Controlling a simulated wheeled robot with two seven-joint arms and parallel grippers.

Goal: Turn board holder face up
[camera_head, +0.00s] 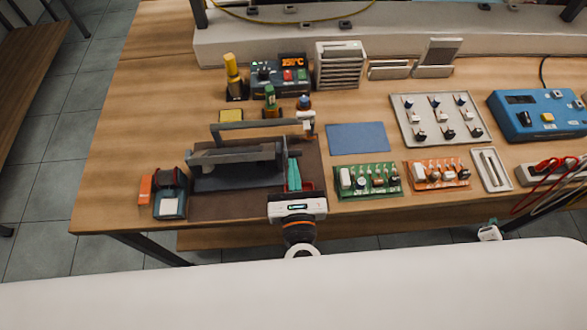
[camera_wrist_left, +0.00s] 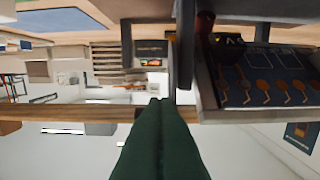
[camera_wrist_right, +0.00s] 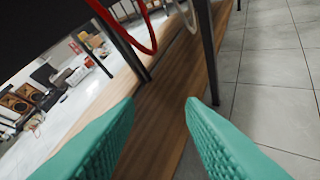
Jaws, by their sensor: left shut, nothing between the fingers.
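The board holder (camera_head: 236,153) is a grey frame with long bars and a round roller-like part at its right end. It lies on a dark mat (camera_head: 225,208) at the left of the bench; I cannot tell which face is up. My left gripper (camera_head: 293,174) is at the holder's right end, its teal fingers shut and empty. In the left wrist view the shut fingers (camera_wrist_left: 160,102) look dark green, beside a dark upright bar; contact with the holder is unclear. My right gripper (camera_wrist_right: 160,105) is open and empty in the right wrist view, beyond the bench's edge.
Green (camera_head: 368,181) and orange (camera_head: 437,174) circuit boards lie right of the mat, with a blue pad (camera_head: 357,138) behind. A soldering station (camera_head: 280,75) stands at the back. Red cables (camera_head: 540,180) hang at the right.

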